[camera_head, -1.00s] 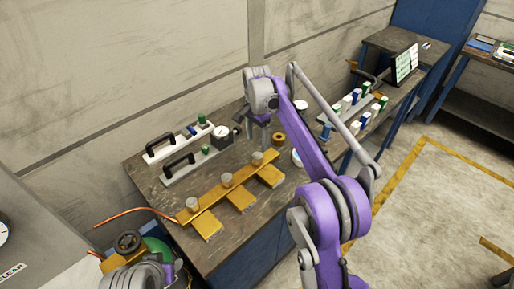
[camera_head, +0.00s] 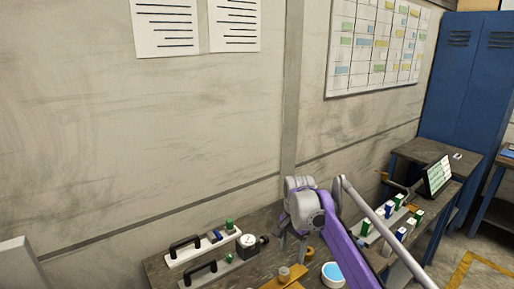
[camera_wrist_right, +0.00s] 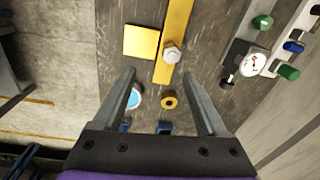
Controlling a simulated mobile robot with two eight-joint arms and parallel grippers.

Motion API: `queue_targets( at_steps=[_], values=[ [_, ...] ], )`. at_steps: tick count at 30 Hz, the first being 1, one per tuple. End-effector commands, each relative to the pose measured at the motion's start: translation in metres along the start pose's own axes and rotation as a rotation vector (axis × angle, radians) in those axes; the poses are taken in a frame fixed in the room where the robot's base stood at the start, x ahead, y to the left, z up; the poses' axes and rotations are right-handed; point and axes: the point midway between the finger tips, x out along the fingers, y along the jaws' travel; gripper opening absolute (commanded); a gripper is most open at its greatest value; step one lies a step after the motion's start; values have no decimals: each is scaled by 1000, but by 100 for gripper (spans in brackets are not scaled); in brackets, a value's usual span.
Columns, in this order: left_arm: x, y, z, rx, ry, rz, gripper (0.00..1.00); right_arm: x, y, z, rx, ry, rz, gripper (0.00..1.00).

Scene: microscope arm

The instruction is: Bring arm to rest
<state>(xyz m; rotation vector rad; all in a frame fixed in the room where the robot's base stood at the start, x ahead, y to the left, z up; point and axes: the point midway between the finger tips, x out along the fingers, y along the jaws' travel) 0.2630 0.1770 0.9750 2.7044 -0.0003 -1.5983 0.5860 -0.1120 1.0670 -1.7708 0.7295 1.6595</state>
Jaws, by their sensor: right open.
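My purple right arm (camera_head: 345,247) reaches over the workbench from the lower right in the head view. Its gripper (camera_head: 291,246) points down over the bench. In the right wrist view the two grey fingers of this gripper (camera_wrist_right: 160,76) are spread wide, with nothing held between them. A yellow ring (camera_wrist_right: 168,101) and a round blue-topped dish (camera_wrist_right: 133,97) lie on the bench below, seen between or beside the fingers. My left arm and gripper are not in view.
A yellow fixture with a bolt (camera_wrist_right: 173,52) lies ahead of the fingers. White panels with black handles (camera_head: 203,247) and a gauge (camera_head: 251,243) stand near the wall.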

Motion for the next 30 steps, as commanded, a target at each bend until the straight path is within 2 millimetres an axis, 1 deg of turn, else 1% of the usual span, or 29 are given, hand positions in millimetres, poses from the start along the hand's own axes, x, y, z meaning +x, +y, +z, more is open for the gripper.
queue_targets(
  at_steps=[1, 5, 6, 8, 9, 13, 17, 18, 21, 24, 27, 30],
  values=[
    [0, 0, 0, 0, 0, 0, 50, -8, 16, 6, -38, 14, -17, 75],
    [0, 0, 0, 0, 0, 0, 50, -20, 53, 23, -157, 57, -62, 75],
    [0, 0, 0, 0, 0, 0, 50, -23, 65, 29, -194, 72, -74, 75],
    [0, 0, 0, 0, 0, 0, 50, -24, 84, 39, -249, 94, -91, 75],
    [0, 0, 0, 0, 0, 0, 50, -25, 96, 46, -285, 111, -102, 75],
    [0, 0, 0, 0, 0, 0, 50, -20, 139, 71, -401, 167, -132, 75],
    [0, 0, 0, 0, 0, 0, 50, -6, 182, 99, -518, 228, -155, 75],
    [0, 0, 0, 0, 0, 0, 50, 0, 196, 107, -554, 248, -160, 75],
    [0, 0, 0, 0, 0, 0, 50, 18, 227, 129, -639, 298, -170, 75],
    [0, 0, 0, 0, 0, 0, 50, 38, 253, 147, -715, 343, -175, 75],
    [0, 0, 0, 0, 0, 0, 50, 54, 272, 161, -771, 379, -176, 75],
    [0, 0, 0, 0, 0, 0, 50, 65, 283, 168, -807, 402, -175, 75]
  ],
)
